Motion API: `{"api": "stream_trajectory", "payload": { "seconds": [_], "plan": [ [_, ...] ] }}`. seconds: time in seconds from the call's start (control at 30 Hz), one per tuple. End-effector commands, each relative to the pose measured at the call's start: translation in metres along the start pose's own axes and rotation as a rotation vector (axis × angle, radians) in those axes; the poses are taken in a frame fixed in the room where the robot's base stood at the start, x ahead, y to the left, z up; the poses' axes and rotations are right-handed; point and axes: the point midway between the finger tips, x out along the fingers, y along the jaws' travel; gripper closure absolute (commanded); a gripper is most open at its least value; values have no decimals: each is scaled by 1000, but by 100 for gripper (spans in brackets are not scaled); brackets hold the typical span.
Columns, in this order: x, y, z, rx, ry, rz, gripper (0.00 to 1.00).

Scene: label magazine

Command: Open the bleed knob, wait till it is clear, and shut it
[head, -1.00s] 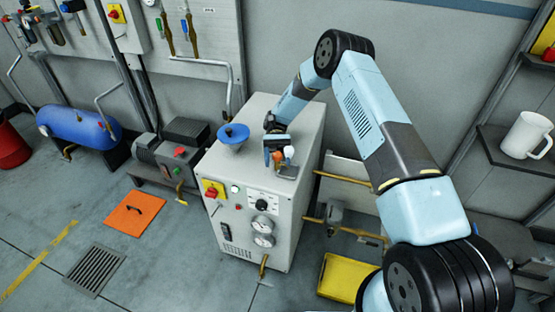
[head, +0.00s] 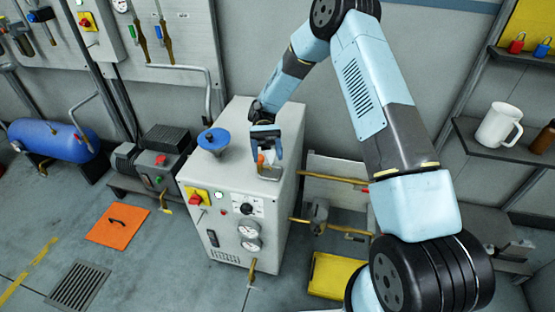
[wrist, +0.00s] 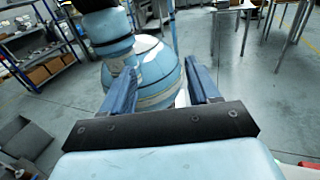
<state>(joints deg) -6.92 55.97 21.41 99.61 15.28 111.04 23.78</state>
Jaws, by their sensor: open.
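The grey cabinet (head: 235,130) stands mid-floor with a blue funnel-shaped part (head: 213,140) on its top. My gripper (head: 266,156) is open, fingers pointing down, over the right part of the cabinet top. A small orange-and-white part (head: 262,160) shows at the fingers above a small metal tray (head: 270,173); I cannot tell whether it is the bleed knob or whether the fingers touch it. The gripper hides part of that spot. In the wrist view the two blue fingers (wrist: 163,88) are apart with nothing held between them.
The cabinet front carries a red-and-yellow switch (head: 196,199) and gauges (head: 248,229). Brass pipework (head: 330,179) runs close on the right. A white mug (head: 499,124) is on a shelf further right. A yellow tray (head: 336,276) and an orange plate (head: 117,226) lie on the floor.

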Motion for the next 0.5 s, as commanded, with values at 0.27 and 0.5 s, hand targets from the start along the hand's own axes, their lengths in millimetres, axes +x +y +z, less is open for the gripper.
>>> {"api": "stream_trajectory", "payload": {
  "seconds": [0.27, 0.5],
  "plan": [
    [45, 15, 22, 1, 0, 1, 39],
    [64, 21, 30, 0, 0, 1, 39]
  ]
}}
